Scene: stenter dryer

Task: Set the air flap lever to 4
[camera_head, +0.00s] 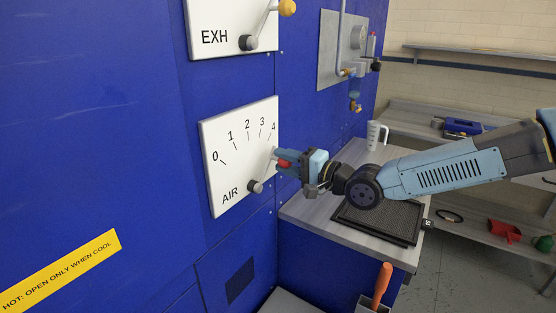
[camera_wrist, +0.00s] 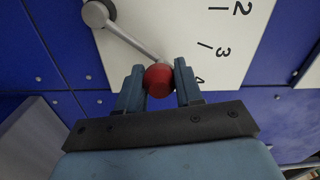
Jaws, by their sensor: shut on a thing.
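The white AIR plate (camera_head: 237,150) on the blue machine wall has a scale from 0 to 4. Its lever has a grey pivot (camera_head: 255,187) low on the plate; the pivot also shows in the wrist view (camera_wrist: 97,13). A grey rod runs from it to a red knob (camera_wrist: 158,82). My gripper (camera_head: 280,160) is at the plate's right edge, shut on the red knob, with one finger on each side. The knob is close to the number 4 (camera_wrist: 199,80). The 4 mark is partly hidden, so exact alignment cannot be told.
The EXH plate (camera_head: 222,28) with its yellow-knobbed lever (camera_head: 287,7) is above. A grey worktop (camera_head: 310,210) with a dark tray (camera_head: 380,220) and a white jug (camera_head: 376,135) lies right of the plate, below my arm. An orange-handled tool (camera_head: 382,285) stands in front.

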